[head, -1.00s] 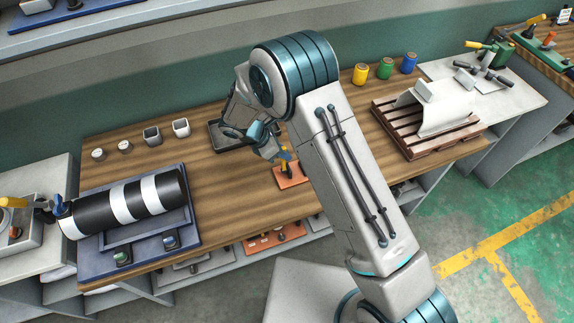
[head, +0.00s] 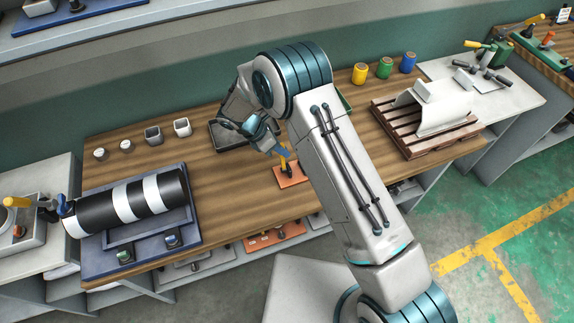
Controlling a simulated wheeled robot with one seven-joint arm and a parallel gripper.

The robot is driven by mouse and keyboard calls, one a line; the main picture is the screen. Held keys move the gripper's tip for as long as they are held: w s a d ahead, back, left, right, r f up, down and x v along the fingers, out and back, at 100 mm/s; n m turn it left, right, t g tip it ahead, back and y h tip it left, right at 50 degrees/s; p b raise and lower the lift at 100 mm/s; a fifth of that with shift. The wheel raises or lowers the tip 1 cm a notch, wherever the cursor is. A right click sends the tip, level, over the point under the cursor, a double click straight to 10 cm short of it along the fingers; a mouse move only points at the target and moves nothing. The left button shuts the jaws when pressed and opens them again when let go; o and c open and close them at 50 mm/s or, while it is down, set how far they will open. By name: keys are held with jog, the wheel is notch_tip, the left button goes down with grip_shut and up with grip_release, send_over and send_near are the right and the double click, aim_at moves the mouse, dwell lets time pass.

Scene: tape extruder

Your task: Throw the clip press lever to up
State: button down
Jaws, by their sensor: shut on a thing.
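A small device on an orange base plate (head: 292,177) stands on the wooden bench, and it looks like the clip press. Its yellow lever (head: 285,160) rises from the plate and looks roughly upright; its exact angle is hard to tell at this size. My gripper (head: 279,150) reaches down to the top of the lever from the upper left. Its blue-grey fingers are shut at the lever's upper end. The fingers and the wrist partly cover the lever's top. My forearm passes close by on the right.
A dark tray (head: 226,135) lies behind the gripper. A black-and-white roll (head: 125,203) rests on a blue stand at the left. A wooden pallet (head: 430,135) with a white sheet is at the right. Yellow, green and blue pots stand at the back. Bare bench lies left of the press.

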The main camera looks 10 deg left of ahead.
jog(key=shift+w+a+f+g, duration=0.1)
jog(key=shift+w+f+g, duration=0.1)
jog(key=shift+g, duration=0.1)
jog(key=shift+w+a+f+g+h, duration=0.15)
jog(key=shift+w+a+g+h, duration=0.1)
jog(key=shift+w+g+h, duration=0.15)
jog(key=c, duration=1.3)
grip_release()
jog(key=shift+w+n, duration=0.1)
jog(key=shift+n, duration=0.2)
jog(key=shift+p+v, duration=0.35)
jog(key=shift+v, duration=3.75)
jog(key=o, duration=0.5)
jog(key=shift+o, duration=0.2)
